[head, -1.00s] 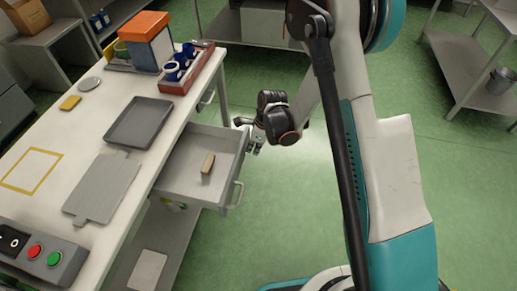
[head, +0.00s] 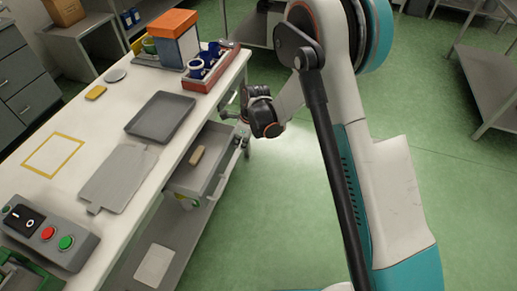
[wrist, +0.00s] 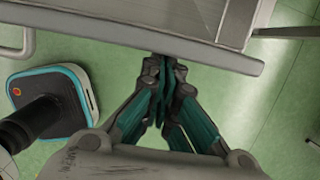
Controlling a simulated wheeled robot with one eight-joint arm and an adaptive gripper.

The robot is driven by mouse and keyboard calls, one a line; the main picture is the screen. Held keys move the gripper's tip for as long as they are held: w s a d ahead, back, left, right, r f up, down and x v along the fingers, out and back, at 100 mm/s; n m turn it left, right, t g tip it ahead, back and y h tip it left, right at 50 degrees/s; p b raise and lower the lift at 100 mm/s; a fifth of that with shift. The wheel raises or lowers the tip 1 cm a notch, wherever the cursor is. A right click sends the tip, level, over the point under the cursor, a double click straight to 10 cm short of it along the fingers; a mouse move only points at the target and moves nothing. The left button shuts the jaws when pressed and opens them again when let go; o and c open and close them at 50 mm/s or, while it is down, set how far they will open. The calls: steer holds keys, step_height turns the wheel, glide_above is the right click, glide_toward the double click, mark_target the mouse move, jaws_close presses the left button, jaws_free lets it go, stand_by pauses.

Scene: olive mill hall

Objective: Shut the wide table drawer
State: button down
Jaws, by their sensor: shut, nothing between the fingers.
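A drawer handle (wrist: 28,42) shows at the left of that view.
On the tabletop are a dark tray (head: 160,117), a grey board (head: 118,180), a control box (head: 48,237) and a red tray with blue mugs (head: 216,75). A lower shelf (head: 185,228) runs beneath the drawer. The green floor (head: 300,195) to the right is clear.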

glide_above(215, 144)
steer(key=d, duration=0.1)
steer(key=shift+s+b, duration=0.25)
steer(key=shift+b, duration=0.1)
steer(key=shift+d, duration=0.1)
